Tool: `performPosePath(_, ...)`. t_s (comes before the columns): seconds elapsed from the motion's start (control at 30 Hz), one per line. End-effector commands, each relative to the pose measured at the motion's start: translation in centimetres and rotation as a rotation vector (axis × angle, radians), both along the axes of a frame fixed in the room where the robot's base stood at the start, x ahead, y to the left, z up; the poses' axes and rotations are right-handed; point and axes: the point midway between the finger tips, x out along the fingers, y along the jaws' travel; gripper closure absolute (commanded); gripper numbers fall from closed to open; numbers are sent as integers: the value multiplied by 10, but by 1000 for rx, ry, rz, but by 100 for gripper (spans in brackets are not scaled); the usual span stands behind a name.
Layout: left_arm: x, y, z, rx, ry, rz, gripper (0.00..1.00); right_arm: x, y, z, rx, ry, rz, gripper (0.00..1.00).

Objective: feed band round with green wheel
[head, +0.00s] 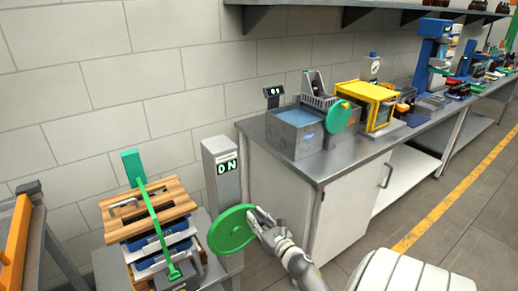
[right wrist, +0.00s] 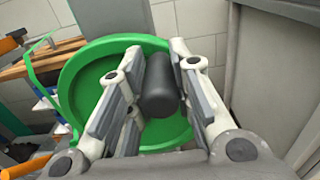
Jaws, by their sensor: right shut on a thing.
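The green wheel (head: 228,232) stands in front of a grey post at the bottom middle of the head view. In the right wrist view the green wheel (right wrist: 85,88) fills the middle, with a dark grey handle (right wrist: 161,88) on its face. My right gripper (head: 262,222) is at the wheel's right side; in the right wrist view its fingers are on both sides of the handle, shut on it. A green band (head: 155,220) runs slantwise over a stack of wooden boards (head: 115,232) and blue items. My left gripper is in neither view.
A steel counter (head: 330,168) on the right holds a basin, a second green wheel (head: 339,117) and a yellow machine (head: 365,103). An orange frame (head: 14,245) stands at the far left. Open floor lies right.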

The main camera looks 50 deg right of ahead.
Motion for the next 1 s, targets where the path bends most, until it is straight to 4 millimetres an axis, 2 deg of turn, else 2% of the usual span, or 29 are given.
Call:
performPosePath(0.5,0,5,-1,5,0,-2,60,2,1,4,-21,0,1,100)
performPosePath(0.53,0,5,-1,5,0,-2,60,2,1,4,-21,0,1,78)
performPosePath(0.7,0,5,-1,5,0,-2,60,2,1,4,-20,0,1,56)
performPosePath(1.0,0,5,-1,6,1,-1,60,1,2,3,-19,2,2,56)
